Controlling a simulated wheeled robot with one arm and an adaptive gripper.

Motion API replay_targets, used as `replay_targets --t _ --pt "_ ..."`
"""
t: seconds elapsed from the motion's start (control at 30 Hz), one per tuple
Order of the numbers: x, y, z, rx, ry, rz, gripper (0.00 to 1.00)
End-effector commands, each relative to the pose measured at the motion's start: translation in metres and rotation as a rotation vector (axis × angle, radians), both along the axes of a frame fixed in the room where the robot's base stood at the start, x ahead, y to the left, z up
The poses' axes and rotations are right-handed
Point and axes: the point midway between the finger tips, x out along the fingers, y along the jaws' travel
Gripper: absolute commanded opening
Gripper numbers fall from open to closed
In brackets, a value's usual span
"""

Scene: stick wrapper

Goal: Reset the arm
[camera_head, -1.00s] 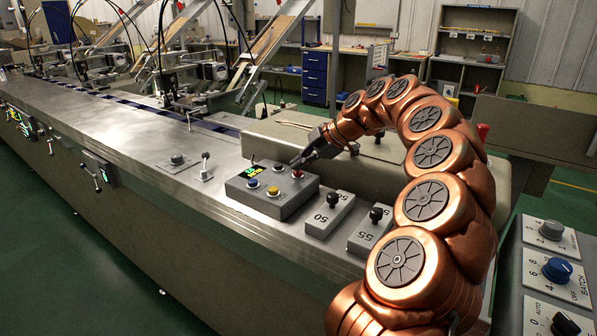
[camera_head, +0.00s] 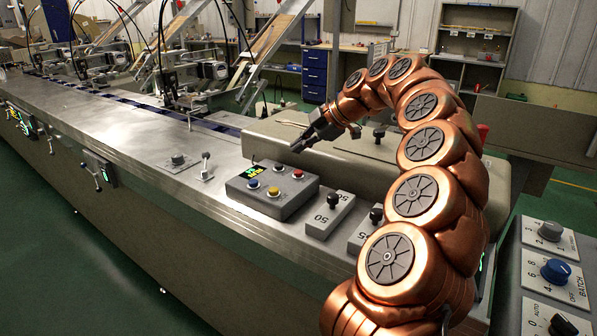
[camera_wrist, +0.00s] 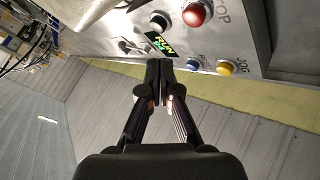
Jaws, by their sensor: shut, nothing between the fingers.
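My gripper (camera_head: 297,147) is at the end of my copper-coloured arm, raised above and behind the grey button box on the machine's top. In the wrist view its dark fingers (camera_wrist: 158,64) are together with nothing between them. The gripper is apart from the box.
Two grey blocks with black knobs (camera_head: 331,212) stand right of the box. A small lever (camera_head: 205,168) and a knob (camera_head: 178,159) are on its left. A beige housing (camera_head: 360,165) lies behind. A dial panel (camera_head: 556,270) is at lower right.

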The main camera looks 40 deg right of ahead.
Motion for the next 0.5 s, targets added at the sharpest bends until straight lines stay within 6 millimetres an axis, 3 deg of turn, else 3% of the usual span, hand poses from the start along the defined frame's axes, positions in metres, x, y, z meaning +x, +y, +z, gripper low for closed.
replay_targets --t 0.37,0.5 --pt "0.000 0.000 0.000 -0.001 -0.001 0.000 0.00" --pt "0.000 0.011 0.004 0.011 0.012 0.003 0.00"
